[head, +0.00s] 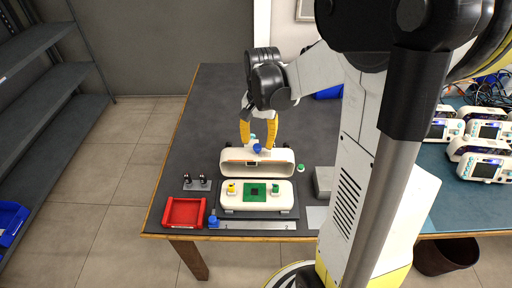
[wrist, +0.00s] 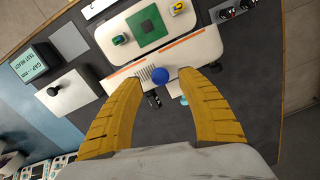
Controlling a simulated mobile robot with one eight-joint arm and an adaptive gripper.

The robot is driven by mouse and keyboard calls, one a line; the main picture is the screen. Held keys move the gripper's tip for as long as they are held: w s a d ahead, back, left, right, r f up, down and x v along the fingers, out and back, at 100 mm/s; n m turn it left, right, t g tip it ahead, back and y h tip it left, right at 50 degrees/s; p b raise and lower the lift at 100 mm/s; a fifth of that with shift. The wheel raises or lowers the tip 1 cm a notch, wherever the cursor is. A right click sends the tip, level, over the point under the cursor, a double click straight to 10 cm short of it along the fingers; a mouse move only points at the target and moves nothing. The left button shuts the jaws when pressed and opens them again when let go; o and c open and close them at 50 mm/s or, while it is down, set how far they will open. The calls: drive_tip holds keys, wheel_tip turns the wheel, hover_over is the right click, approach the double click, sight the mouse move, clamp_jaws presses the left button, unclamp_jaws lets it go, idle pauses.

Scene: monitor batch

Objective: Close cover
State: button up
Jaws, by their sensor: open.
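The cover (head: 256,160) is a white, rounded shell standing raised at the back of the white device base (head: 232,203). The base holds a green board (head: 255,192) with a dark chip, a yellow part (head: 232,188) and a green part (head: 276,188). My gripper (head: 259,143) has yellow fingers and points down behind the cover. In the wrist view my gripper (wrist: 160,90) is open, its fingers apart on either side of a blue knob (wrist: 160,75) near the cover (wrist: 165,62). I cannot tell whether the fingers touch the cover.
A red tray (head: 184,212) and a small stand with dark knobs (head: 197,184) are left of the device. A grey box (head: 324,181) stands to the right. Several white monitors (head: 485,160) fill the blue-topped bench at right. The dark table is clear at left rear.

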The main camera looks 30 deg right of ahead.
sight(257, 159)
drive_tip(key=shift+f, duration=1.15)
clamp_jaws()
drive_tip(key=shift+a, duration=0.1)
